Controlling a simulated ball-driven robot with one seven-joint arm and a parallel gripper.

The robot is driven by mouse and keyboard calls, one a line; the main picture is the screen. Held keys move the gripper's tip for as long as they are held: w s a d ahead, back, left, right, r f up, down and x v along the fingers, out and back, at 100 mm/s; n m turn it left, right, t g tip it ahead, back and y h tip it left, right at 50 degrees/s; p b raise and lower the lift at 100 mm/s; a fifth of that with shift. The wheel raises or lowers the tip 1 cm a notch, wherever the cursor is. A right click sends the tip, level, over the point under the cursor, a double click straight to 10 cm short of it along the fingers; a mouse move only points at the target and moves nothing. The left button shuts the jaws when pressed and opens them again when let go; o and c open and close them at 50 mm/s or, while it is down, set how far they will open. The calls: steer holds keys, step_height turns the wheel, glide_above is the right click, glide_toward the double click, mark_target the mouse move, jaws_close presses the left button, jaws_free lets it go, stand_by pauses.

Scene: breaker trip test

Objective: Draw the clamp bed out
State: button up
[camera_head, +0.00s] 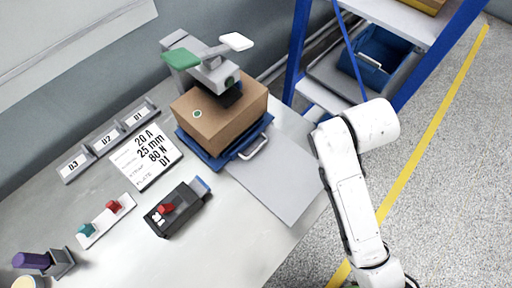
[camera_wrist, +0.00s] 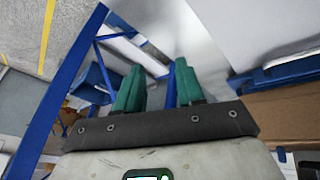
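The blue clamp bed (camera_head: 213,161) sits on the table under a brown box (camera_head: 225,125), below the grey press head. A pale loop handle (camera_head: 257,148) sticks out at its front right. In the wrist view, the bed's blue edge (camera_wrist: 275,77) and the brown box (camera_wrist: 285,112) show at the right, beside the fingers. My gripper (camera_wrist: 159,82) has two green fingers standing apart with nothing held between them. It is clear of the handle. In the head view my gripper is hidden behind my white arm.
A flat grey plate (camera_head: 282,180) lies in front of the bed. A black breaker (camera_head: 180,210) with a red lever stands to the left, near a spec card (camera_head: 146,157). A blue shelf rack (camera_head: 297,50) with a blue bin (camera_head: 375,55) stands behind, right. Floor at right is open.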

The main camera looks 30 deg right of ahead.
steer(key=w+d+r+m+t+h+b, duration=0.2)
steer(key=w+r+m+b, duration=0.55)
steer(key=w+r, duration=0.35)
steer(key=m+g+y+b, duration=0.4)
steer(key=y+b, duration=0.2)
steer(key=b, duration=0.1)
glide_toward(257, 149)
steer(key=f, duration=0.5)
steer(key=w+f+b, duration=0.1)
steer(key=f, duration=0.1)
steer(key=shift+a+f, duration=0.15)
steer(key=shift+f, duration=0.25)
jaws_close()
